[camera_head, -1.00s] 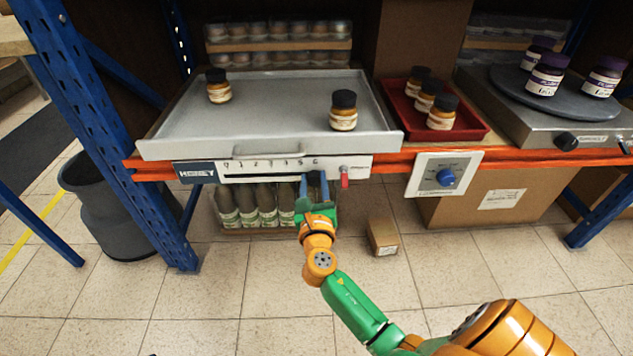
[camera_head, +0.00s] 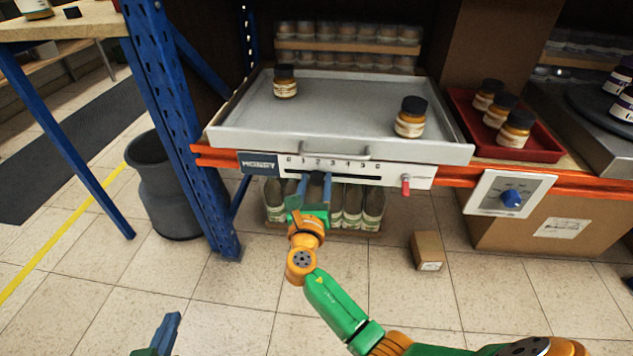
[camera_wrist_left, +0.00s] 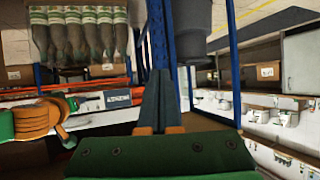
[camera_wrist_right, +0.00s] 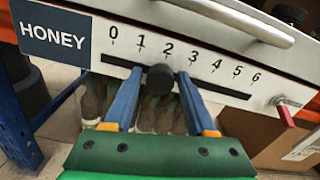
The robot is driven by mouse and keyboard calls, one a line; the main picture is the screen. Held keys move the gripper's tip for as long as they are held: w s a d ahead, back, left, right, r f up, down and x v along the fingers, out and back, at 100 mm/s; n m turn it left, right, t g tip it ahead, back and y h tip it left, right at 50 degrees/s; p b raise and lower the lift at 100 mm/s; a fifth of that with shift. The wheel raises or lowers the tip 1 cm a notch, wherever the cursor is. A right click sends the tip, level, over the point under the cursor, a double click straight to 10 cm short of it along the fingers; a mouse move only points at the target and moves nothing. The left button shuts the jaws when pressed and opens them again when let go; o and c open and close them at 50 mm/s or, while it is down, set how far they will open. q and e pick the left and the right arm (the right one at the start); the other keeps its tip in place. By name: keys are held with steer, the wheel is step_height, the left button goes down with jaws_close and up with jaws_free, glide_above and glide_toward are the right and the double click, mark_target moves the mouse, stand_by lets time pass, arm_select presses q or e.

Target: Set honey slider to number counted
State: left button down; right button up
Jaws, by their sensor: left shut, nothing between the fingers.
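The honey slider is a white panel (camera_head: 270,166) labelled HONEY with a scale from 0 to 6. Its dark round knob (camera_wrist_right: 160,78) shows in the right wrist view, in the slot at about number 2. My right gripper (camera_head: 315,179) is at the panel; in the right wrist view its blue fingers (camera_wrist_right: 159,76) stand apart either side of the knob, with a small gap at each side. Two honey jars with black lids stand upright on the grey tray (camera_head: 345,105): one at back left (camera_head: 285,82), one at right (camera_head: 410,120). My left gripper (camera_head: 168,333) is shut and empty, low at front left.
A red tray (camera_head: 545,152) holds three similar jars. A red lever (camera_head: 406,186) sits at the panel's right end, and a blue dial (camera_head: 511,198) is further right. Bottles (camera_head: 350,208) stand below the shelf. A blue post (camera_head: 190,150) rises at left.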

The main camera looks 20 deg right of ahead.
mark_target(316, 181)
steer(key=shift+o, duration=0.6)
steer(key=shift+s+r, duration=0.1)
steer(key=p+v, duration=0.1)
steer(key=v, duration=0.2)
steer(key=shift+a, duration=0.1)
arm_select(q)
steer(key=s+a+f+g+y+p, duration=0.1)
steer(key=s+a+f+g+y, duration=0.1)
steer(key=s+f+g, duration=0.7)
steer(key=s+a, duration=0.1)
steer(key=s, duration=0.3)
steer(key=shift+a+n, duration=0.3)
steer(key=shift+a, duration=0.1)
arm_select(e)
steer(key=v, duration=0.4)
arm_select(q)
steer(key=shift+w+f, duration=0.1)
